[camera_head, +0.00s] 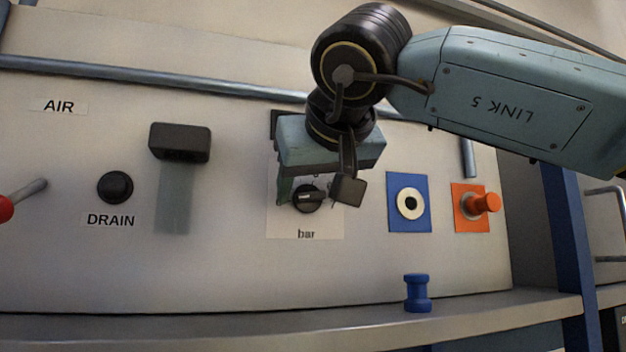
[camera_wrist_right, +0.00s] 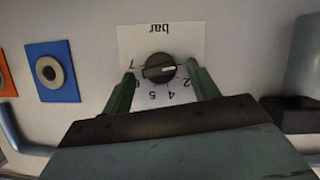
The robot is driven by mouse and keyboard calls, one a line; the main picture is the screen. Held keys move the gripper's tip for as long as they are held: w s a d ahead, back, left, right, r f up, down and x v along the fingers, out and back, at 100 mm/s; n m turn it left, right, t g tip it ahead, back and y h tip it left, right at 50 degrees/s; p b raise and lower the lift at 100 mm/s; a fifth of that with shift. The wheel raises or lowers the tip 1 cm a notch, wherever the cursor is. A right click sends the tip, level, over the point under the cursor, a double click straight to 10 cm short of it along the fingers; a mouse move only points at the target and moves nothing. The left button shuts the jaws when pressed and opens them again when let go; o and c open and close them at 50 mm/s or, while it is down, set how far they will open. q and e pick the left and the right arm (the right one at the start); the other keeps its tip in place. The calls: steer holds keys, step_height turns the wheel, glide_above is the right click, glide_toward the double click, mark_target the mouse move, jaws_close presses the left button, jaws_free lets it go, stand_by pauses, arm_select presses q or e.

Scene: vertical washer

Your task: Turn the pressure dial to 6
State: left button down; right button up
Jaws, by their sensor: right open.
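The pressure dial (camera_head: 306,199) is a round black knob on a white plate marked "bar" (camera_head: 305,234), partly covered by my gripper in the head view. Figures 2, 4, 5 and 7 are readable; a finger partly hides the figure between 5 and 7. My right gripper (camera_wrist_right: 160,72) is open, one green finger on each side of the dial, with gaps between fingers and knob. My left gripper is not in view.
A black drain button (camera_head: 115,187), a black box over a translucent strip (camera_head: 179,144) and a red-tipped lever (camera_head: 28,194) are left of the dial. Right are a blue-plated ring socket (camera_head: 409,203) and an orange knob (camera_head: 484,204). A blue peg (camera_head: 417,293) stands on the ledge.

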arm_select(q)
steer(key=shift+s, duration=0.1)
arm_select(e)
steer(key=shift+c, duration=0.4)
steer(key=c, duration=0.9)
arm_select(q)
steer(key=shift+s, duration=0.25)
